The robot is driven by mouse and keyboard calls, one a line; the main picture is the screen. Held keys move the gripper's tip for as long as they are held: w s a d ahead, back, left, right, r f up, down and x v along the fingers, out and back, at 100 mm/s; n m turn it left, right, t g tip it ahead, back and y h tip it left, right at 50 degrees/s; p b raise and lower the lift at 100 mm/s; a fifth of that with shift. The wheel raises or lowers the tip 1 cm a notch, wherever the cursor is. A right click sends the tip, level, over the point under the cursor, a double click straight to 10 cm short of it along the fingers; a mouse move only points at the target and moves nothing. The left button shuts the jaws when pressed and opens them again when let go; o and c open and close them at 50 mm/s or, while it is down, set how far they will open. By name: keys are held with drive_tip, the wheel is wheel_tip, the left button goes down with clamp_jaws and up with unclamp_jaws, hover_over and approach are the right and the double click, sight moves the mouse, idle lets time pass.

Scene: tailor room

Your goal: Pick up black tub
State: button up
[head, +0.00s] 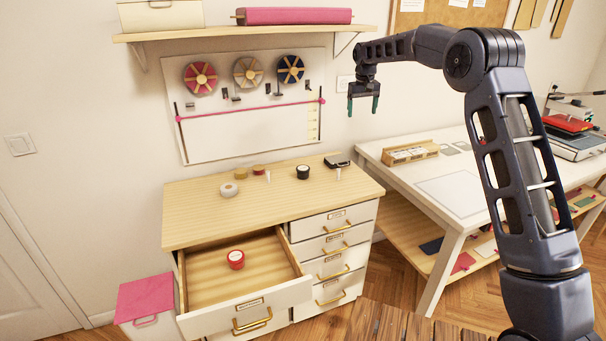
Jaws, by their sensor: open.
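A small round black tub (303,172) stands on the wooden top of the dresser (220,213), right of the middle. My gripper (363,106) is open and empty. It hangs in the air with its fingers down, above and to the right of the tub and well apart from it. The tub is fully in view, with nothing in front of it.
Near the tub are a red tub (258,170), a tan tub (240,174), a white roll (229,190) and a black case (337,161). An open drawer (225,312) holds a red roll (236,259). A white table (400,178) stands to the right. A shelf (240,33) hangs above.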

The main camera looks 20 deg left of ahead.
drive_tip(key=a+f+n, duration=0.1)
drive_tip(key=a+f, duration=0.8)
drive_tip(key=a, duration=0.3)
drive_tip(key=n, duration=0.2)
approach(303, 168)
drive_tip(key=shift+w+a+g+h, duration=0.1)
drive_tip(key=shift+a+g+h, duration=0.15)
drive_tip(key=shift+g+h, duration=0.05)
drive_tip(key=f, duration=0.7)
drive_tip(key=w+f, duration=0.1)
drive_tip(key=f, duration=0.2)
drive_tip(key=shift+d+f, duration=0.25)
drive_tip(key=shift+f, duration=0.15)
drive_tip(key=c, duration=1)
